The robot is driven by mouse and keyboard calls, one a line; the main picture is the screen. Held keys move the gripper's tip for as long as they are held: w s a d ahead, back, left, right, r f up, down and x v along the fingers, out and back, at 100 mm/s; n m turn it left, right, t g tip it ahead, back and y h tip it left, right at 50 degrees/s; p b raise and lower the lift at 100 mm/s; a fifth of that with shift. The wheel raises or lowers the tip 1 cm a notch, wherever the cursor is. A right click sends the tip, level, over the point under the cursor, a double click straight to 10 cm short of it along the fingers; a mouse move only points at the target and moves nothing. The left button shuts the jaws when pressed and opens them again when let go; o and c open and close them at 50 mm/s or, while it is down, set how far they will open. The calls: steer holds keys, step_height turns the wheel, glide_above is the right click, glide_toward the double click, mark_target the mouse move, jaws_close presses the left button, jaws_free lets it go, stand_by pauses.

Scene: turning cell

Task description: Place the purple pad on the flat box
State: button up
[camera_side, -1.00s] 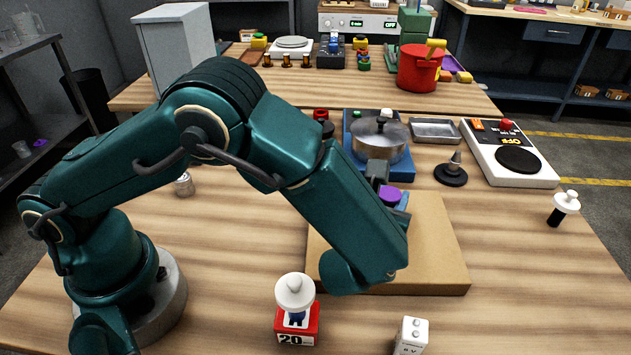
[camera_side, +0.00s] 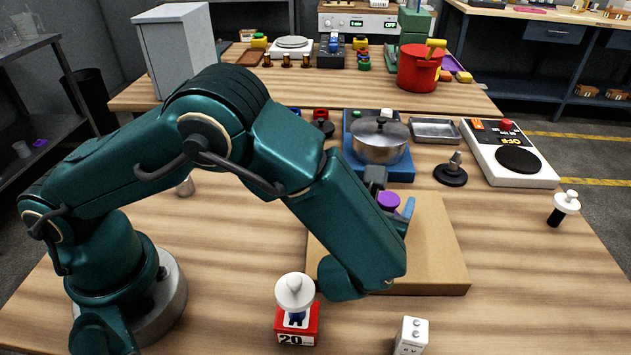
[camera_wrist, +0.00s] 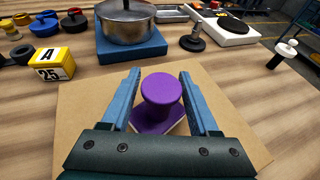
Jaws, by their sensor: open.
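The purple pad has a round knob on a wider base with a pale lower edge. It stands upright on the brown flat box (camera_side: 440,255) in the wrist view, and the purple knob (camera_wrist: 161,90) shows between my jaws. In the side view the purple pad (camera_side: 388,200) is partly hidden by my arm. My gripper (camera_wrist: 159,75) is open, with one blue finger on each side of the knob and a visible gap to each. The flat box (camera_wrist: 85,100) lies on the table under the pad and gripper. The pad's near underside is partly hidden by my gripper's body.
A steel pot (camera_side: 380,138) on a blue base (camera_side: 402,170) stands just behind the box. A dark weight-like piece (camera_side: 451,172) and a white hotplate (camera_side: 530,178) are at the right. A red number 20 block (camera_side: 297,325) stands in front.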

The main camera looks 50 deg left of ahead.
steer(key=v, duration=0.7)
